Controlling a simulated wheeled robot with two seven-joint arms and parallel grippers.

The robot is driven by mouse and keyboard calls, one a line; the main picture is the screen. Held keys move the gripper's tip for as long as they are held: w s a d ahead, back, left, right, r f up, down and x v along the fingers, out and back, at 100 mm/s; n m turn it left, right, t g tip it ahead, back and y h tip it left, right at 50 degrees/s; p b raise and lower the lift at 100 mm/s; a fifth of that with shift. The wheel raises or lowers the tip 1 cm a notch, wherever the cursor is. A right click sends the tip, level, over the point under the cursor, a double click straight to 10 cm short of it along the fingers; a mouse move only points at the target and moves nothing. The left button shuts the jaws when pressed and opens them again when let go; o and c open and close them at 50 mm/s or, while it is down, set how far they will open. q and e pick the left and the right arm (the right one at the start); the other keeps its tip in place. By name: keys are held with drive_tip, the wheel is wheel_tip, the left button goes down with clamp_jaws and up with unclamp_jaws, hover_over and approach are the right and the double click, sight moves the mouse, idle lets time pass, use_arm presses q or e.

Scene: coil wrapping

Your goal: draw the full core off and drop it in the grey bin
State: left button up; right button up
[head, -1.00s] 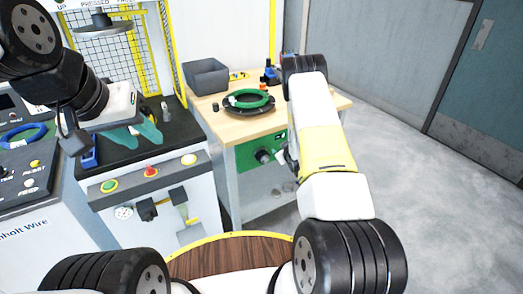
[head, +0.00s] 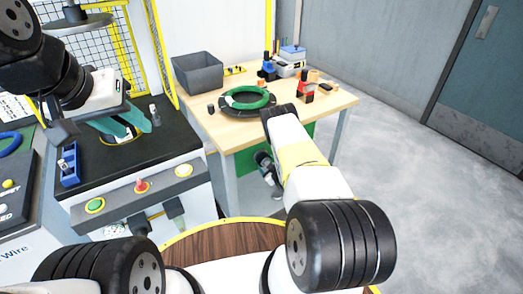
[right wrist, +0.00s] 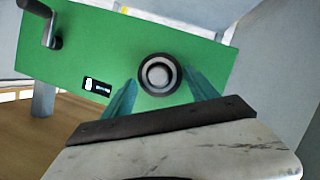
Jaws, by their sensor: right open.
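The grey bin (head: 199,78) stands open at the back left of the wooden table in the head view. In the right wrist view a round black ring with a grey centre (right wrist: 158,75) stands out from a green panel (right wrist: 75,45). I cannot tell whether it is the full core. My right gripper (right wrist: 160,82) is open, with its teal fingers to either side of this round part and nothing visibly gripped. In the head view its fingers are hidden. My left gripper (head: 125,122) looks open and empty above the black machine top.
A green ring (head: 248,98) lies on a black disc on the wooden table (head: 222,132). Bottles and small boxes (head: 290,68) stand at its back right. A crank handle (right wrist: 48,25) sticks out of the green panel. The floor at the right is clear.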

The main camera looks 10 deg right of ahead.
drive_tip(key=shift+x, duration=1.65)
drive_tip(key=shift+s, duration=0.1)
clamp_jaws()
